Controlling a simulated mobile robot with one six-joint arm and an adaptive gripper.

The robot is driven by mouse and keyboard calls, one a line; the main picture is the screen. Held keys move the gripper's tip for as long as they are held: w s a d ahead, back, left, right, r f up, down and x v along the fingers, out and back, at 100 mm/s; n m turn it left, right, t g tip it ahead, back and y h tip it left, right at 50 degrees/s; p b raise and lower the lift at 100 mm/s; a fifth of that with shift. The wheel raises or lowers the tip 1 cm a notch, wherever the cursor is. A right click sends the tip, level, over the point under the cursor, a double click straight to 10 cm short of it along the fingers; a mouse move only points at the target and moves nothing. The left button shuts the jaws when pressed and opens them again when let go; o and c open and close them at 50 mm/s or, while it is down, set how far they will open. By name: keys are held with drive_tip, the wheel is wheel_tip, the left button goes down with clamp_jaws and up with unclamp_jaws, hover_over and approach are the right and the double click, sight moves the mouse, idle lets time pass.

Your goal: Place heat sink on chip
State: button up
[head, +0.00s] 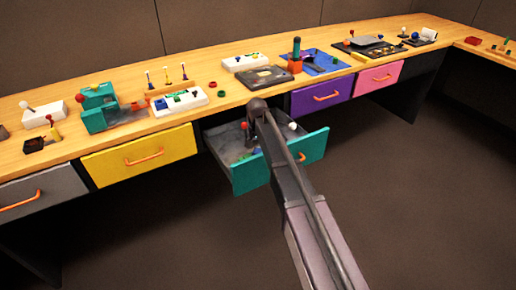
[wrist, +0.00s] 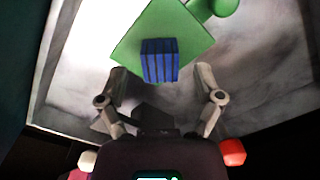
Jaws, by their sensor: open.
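In the wrist view a blue ribbed block (wrist: 160,61), which looks like the heat sink, lies over or on a green square plate (wrist: 140,38) with a round green knob. My gripper (wrist: 162,78) is open, with one finger on each side of the block's near end and gaps visible between. I cannot tell how high the fingers are above it. In the head view my gripper (head: 256,118) is over the open teal drawer (head: 252,178), and my arm hides part of the inside. I cannot make out the chip for certain in either view.
White boards with coloured parts (head: 180,100) and (head: 245,62) stand on the wooden bench (head: 215,75). A dark flat panel (head: 268,77) lies behind the drawer. A red ball (head: 243,125) and a white ball (head: 292,126) show at the drawer. Closed yellow (head: 140,157) and purple (head: 321,96) drawers flank it.

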sight(257, 152)
wheel_tip(257, 152, up, 9)
drive_tip(key=p, duration=0.8)
drive_tip(key=shift+r+p, duration=0.15)
drive_tip(key=shift+p, duration=0.2)
idle(0.5)
drive_tip(key=s+d+n, duration=0.2)
drive_tip(key=s+d, duration=2.1)
drive_tip(key=s, duration=0.2)
drive_tip(key=shift+s+d, duration=0.15)
drive_tip(key=shift+d, duration=0.05)
drive_tip(key=shift+r, duration=0.1)
